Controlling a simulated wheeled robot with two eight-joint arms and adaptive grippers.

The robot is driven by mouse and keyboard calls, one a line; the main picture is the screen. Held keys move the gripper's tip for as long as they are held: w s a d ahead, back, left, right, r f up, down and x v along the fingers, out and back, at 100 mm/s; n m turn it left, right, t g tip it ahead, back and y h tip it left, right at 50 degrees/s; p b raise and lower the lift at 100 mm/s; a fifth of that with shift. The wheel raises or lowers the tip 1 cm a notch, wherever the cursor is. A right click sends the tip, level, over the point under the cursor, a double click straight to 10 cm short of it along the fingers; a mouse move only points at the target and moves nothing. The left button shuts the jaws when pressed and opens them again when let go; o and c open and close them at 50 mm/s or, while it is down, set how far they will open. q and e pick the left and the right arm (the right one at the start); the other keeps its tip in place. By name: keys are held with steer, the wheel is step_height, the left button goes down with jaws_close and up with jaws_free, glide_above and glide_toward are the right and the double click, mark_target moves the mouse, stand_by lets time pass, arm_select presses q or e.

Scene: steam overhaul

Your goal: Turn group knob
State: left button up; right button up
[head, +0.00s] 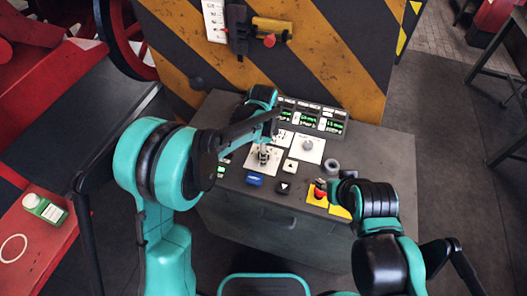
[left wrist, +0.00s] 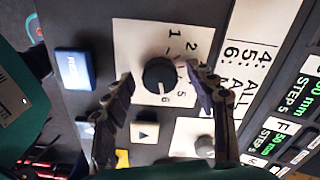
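The group knob (left wrist: 160,74) is a round black dial on a white plate (left wrist: 130,35) with numbers around it; 1, 2, 5 and 6 can be read. A short pale mark on the knob seems to face the 6. My left gripper (left wrist: 160,95) is open, one finger on each side of the knob, with visible gaps. In the head view my left gripper (head: 264,148) points down over the white plate (head: 249,160), partly hiding the knob. My right gripper (head: 340,186) is beside the red button; its fingers are too small to read.
A red button (head: 319,190) on a yellow base, a blue button (head: 254,180), arrow buttons (head: 284,187) and a second white dial plate (head: 309,148) share the grey console. Green displays (head: 310,117) stand behind. A striped panel (head: 335,50) rises at the back.

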arm_select(q)
step_height(320, 180, up, 12)
stand_by(0.6)
stand_by(0.4)
steer(key=s+a+r+n+t+b, duration=0.1)
steer(key=s+a+r+n+t, duration=0.2)
steer(key=s+a+n, duration=0.6)
steer(key=s+a+f+n+t+b, duration=0.1)
steer(key=s+a+f+n+t, duration=0.3)
steer(key=s+a+n, duration=0.4)
steer(key=shift+s+a+f+n, duration=0.35)
steer(key=shift+s+n, duration=0.15)
steer(key=shift+s, duration=0.65)
steer(key=shift+c, duration=0.6)
